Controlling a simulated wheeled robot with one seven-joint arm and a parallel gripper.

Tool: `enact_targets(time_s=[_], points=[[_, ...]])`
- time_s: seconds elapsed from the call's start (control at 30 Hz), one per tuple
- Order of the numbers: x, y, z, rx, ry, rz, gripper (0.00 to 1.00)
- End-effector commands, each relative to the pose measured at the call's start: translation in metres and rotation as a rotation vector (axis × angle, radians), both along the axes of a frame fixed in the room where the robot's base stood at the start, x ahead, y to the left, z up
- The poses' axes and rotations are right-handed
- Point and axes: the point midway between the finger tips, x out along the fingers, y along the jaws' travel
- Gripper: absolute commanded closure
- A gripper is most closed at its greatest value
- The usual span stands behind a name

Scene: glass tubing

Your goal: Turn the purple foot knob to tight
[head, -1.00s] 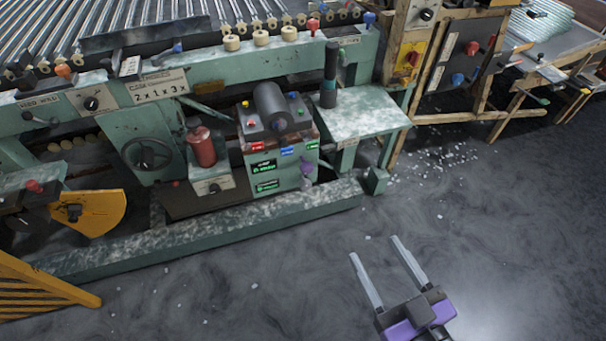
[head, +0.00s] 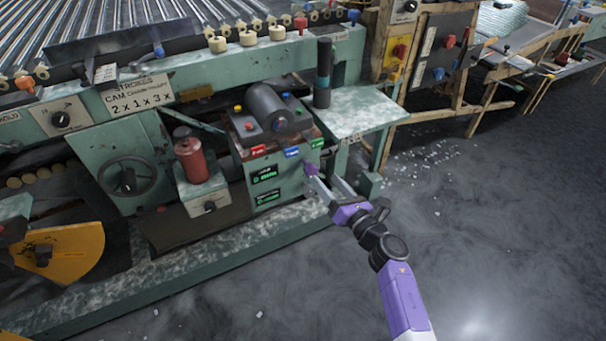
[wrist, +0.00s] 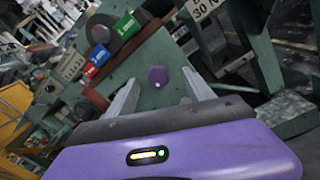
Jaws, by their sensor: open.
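The purple foot knob (head: 311,169) sits on the right lower side of the green control box (head: 277,178). In the wrist view the knob (wrist: 158,76) is a small purple disc on the green face, between and beyond my fingertips. My gripper (head: 327,185) is open, its two pale fingers pointing at the knob from the front right. In the wrist view the open gripper (wrist: 160,88) has one finger on each side of the knob in the picture. I cannot tell whether either finger touches it. The finger tips partly overlap the knob's surroundings in the head view.
A red bottle (head: 190,158) stands left of the box. A green side table (head: 352,116) with a dark cylinder (head: 323,73) is just right of it. A green base beam (head: 170,265) runs along the floor in front. The floor at the right is open.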

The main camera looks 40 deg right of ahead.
Motion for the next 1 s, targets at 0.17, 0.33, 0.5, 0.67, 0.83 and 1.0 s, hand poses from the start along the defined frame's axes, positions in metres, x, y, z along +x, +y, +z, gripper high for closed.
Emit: enact_targets(time_s=[0.17, 0.33, 0.5, 0.67, 0.83, 1.0], points=[[0.001, 0.009, -0.010, -0.188, 0.066, 0.030, 0.39], [0.009, 0.007, -0.009, -0.221, 0.069, 0.030, 0.39], [0.034, 0.002, -0.010, -0.220, 0.069, 0.030, 0.39], [0.057, -0.002, -0.011, -0.219, 0.069, 0.031, 0.39], [0.073, -0.005, -0.010, -0.217, 0.069, 0.030, 0.39], [0.077, -0.005, -0.009, -0.215, 0.070, 0.029, 0.39]])
